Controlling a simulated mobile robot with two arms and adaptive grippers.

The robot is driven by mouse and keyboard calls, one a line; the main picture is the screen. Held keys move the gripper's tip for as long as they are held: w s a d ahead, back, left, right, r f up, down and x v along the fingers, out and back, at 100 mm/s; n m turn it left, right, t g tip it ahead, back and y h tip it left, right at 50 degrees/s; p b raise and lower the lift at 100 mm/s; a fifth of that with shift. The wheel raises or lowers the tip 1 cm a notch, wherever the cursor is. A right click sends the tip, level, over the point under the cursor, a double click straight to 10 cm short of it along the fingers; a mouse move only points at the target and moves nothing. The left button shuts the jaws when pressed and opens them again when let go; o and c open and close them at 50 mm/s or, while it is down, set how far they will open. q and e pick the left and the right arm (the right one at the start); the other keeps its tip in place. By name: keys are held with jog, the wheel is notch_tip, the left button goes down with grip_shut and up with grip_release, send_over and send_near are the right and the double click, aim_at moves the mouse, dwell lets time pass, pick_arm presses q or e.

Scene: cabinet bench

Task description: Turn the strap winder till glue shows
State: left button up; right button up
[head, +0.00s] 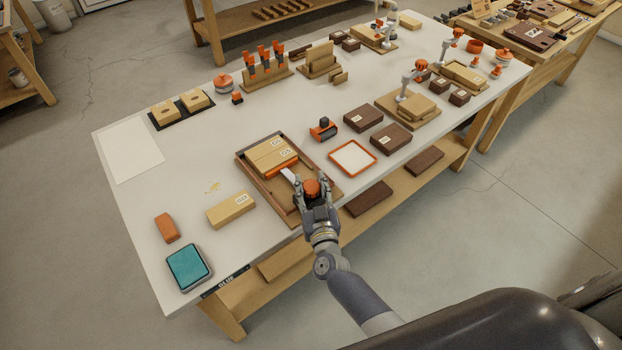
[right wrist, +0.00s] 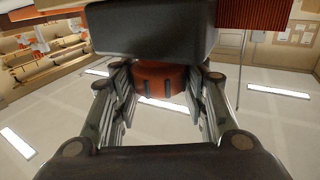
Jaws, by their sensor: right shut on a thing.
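The strap winder is an orange ridged knob (head: 312,187) at the near right corner of a wooden clamping frame (head: 262,188). My right gripper (head: 314,194) is around this knob and shut on it. In the right wrist view the orange knob (right wrist: 160,80) sits between the two fingers. A light strap end and an orange bar (head: 283,170) lie between the knob and the pale wooden blocks (head: 268,150) in the frame. I cannot make out any glue along the block joint at this size. My left gripper is in neither view.
An orange-rimmed tray (head: 353,157) and a small orange and black tool (head: 323,129) stand right of the frame. A loose pale block (head: 231,210), an orange block (head: 167,228) and a teal pad (head: 188,268) lie left. Dark blocks (head: 363,118) stand farther right.

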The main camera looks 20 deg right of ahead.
jog(key=shift+r+m+h, duration=0.1)
jog(key=shift+m+h, duration=0.5)
jog(key=shift+h, duration=0.3)
jog(key=o, duration=1.1)
jog(key=v, duration=1.2)
jog(key=shift+a, duration=0.1)
